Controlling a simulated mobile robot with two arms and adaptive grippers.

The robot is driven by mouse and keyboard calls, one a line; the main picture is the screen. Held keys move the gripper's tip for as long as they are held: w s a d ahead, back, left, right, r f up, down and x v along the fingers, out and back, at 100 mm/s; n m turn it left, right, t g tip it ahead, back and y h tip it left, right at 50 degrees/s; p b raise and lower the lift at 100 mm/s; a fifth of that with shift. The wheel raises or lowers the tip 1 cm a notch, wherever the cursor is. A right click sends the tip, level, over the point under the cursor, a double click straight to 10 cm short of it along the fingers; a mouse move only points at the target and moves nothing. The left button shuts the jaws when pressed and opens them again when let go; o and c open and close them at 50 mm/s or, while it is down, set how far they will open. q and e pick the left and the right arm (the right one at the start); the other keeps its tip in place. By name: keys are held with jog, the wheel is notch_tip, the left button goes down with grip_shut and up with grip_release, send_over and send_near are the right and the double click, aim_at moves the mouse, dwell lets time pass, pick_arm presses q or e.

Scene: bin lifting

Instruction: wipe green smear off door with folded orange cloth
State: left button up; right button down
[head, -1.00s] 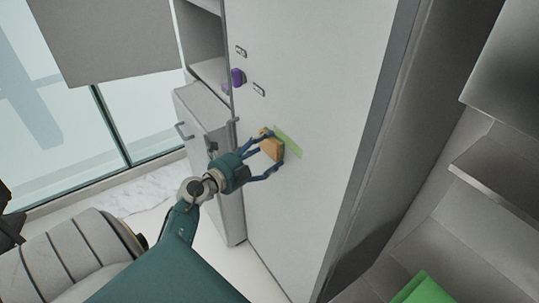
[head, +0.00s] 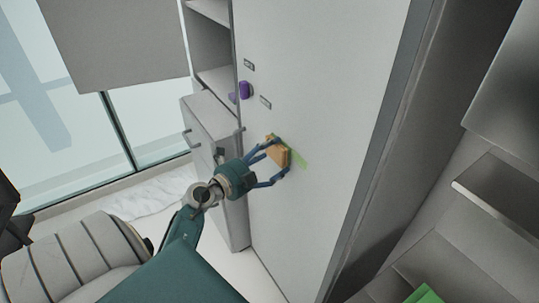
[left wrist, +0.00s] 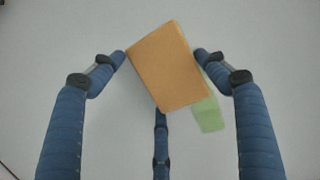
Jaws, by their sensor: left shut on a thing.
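The folded orange cloth (head: 279,153) is held between the fingers of my left gripper (head: 277,160), close against the white door (head: 330,90). In the left wrist view the cloth (left wrist: 170,66) sits tilted between the blue fingertips of the left gripper (left wrist: 160,58). The green smear (head: 299,159) shows on the door just right of the cloth. In the left wrist view part of the smear (left wrist: 209,112) shows below and right of the cloth; the cloth hides the rest. I cannot tell whether the cloth touches the door. My right gripper is not in view.
A grey cabinet (head: 212,130) with handles stands left of the door. At the right are grey shelves (head: 480,190) and a green object (head: 425,294) at the bottom edge.

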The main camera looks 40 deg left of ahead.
pick_arm(q)
jog(key=shift+s+d, duration=0.5)
jog(key=shift+d, duration=1.3)
jog(key=shift+s+d, duration=0.5)
jog(key=shift+d, duration=1.25)
jog(key=shift+s+d, duration=0.5)
jog(key=shift+d, duration=1.3)
jog(key=shift+s+d+r, duration=0.1)
jog(key=shift+s+d, duration=0.1)
jog(key=shift+d, duration=0.5)
jog(key=shift+w+a, duration=0.65)
jog(key=shift+a, duration=1.6)
jog(key=shift+w+a, duration=0.65)
jog(key=shift+a, duration=1.65)
jog(key=shift+w+a, duration=0.65)
jog(key=shift+a, duration=1.6)
jog(key=shift+s, duration=0.15)
jog(key=shift+s, duration=0.25)
jog(key=shift+s+a, duration=0.25)
jog(key=shift+s, duration=0.55)
jog(key=shift+s+a, duration=0.25)
jog(key=shift+s, duration=0.6)
jog(key=shift+s+a, duration=0.25)
jog(key=shift+s, duration=0.55)
jog(key=shift+s, duration=0.1)
